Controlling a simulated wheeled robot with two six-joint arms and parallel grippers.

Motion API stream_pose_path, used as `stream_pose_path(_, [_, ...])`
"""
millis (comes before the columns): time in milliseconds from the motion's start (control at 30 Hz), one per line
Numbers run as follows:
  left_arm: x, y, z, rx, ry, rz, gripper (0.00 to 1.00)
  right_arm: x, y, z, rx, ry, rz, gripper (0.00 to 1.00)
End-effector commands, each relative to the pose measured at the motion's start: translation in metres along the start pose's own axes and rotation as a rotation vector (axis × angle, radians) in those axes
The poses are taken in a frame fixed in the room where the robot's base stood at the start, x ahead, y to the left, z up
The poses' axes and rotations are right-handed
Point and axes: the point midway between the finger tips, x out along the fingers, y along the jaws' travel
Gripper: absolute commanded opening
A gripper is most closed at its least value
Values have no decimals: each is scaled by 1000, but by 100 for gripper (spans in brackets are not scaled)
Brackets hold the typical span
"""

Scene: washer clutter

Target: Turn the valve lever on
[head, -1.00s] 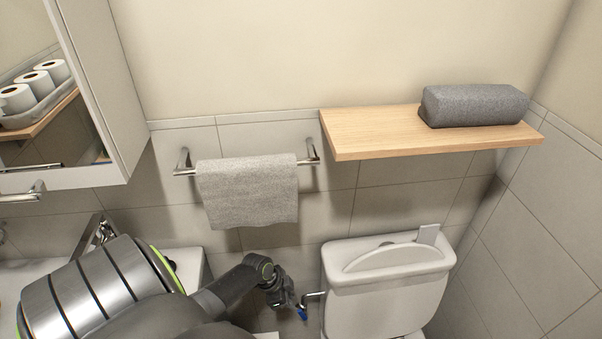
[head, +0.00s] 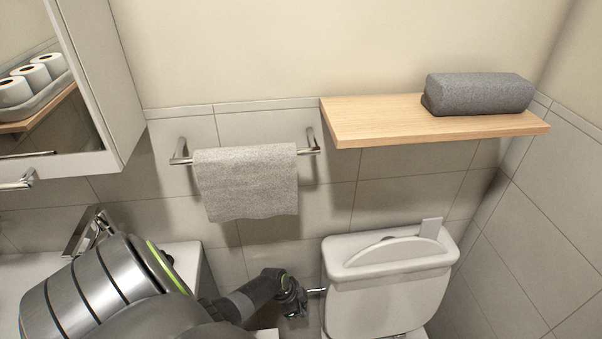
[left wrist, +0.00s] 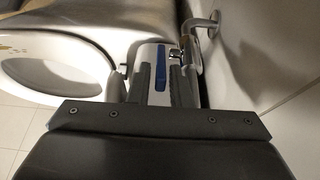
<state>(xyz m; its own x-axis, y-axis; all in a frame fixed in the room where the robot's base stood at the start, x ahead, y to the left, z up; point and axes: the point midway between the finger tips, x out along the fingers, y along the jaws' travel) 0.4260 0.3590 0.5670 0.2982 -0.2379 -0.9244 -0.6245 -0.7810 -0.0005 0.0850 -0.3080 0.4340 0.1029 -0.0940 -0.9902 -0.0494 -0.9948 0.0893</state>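The valve lever is a narrow blue handle (left wrist: 161,68) in the left wrist view, between the two fingers of my left gripper (left wrist: 160,88). The fingers stand apart, with a gap on each side of the blue handle, so I see no grip on it. Chrome valve parts (left wrist: 176,55) show just beyond the right finger. In the head view my left gripper (head: 296,302) is beside the toilet tank, at the chrome pipe (head: 317,291), and hides the lever. My right gripper is in neither view.
The toilet tank (head: 388,285) stands close right of my left gripper. The open toilet bowl (left wrist: 60,65) is at left in the wrist view. A towel on a rail (head: 246,182) hangs above. A wooden shelf (head: 385,122) holds a rolled grey towel (head: 480,92).

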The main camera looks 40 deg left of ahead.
Motion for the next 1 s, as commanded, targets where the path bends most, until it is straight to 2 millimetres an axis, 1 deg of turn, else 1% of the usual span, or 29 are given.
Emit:
stream_pose_path(133, [0,0,0,0,1,0,18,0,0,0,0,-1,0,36])
stream_pose_path(167, [0,0,0,0,1,0,17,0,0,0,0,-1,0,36])
stream_pose_path(300, [0,0,0,0,1,0,0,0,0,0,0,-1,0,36])
stream_pose_path(567, [-1,0,-2,0,-15,2,0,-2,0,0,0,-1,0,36])
stream_pose_path(800, [1,1,-10,1,-135,5,0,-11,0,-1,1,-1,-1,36])
stream_pose_path(1000, [5,1,-15,0,-250,4,0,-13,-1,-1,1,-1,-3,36])
